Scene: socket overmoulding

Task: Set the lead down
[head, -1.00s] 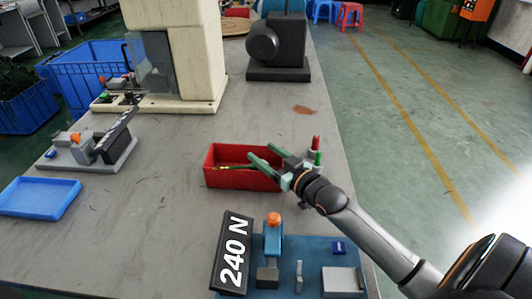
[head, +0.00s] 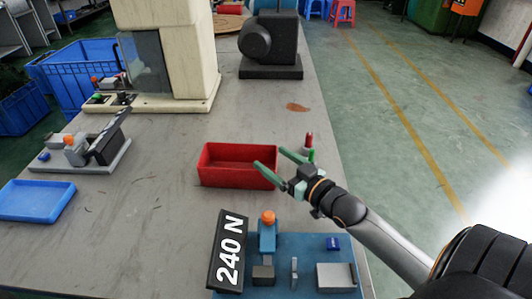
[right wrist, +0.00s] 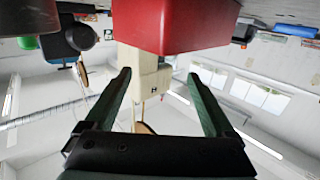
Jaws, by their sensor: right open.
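The red bin (head: 236,179) stands on the bench, and the part of its inside that I see in the head view looks empty. Its red wall also fills the top of the right wrist view (right wrist: 180,28). I cannot make out the lead in either view; the bin's near wall hides part of the floor. My right gripper (head: 269,157) is at the bin's right end, fingers apart with nothing between them. The right wrist view shows both fingers spread and empty (right wrist: 158,82). My left gripper is not in view.
A blue fixture (head: 318,247) with a "240 N" display (head: 229,252) stands in front of the bin. A red and a green button post (head: 309,146) stand close to my right gripper. A grey fixture (head: 105,165) and blue tray (head: 38,201) lie left. Bench between is clear.

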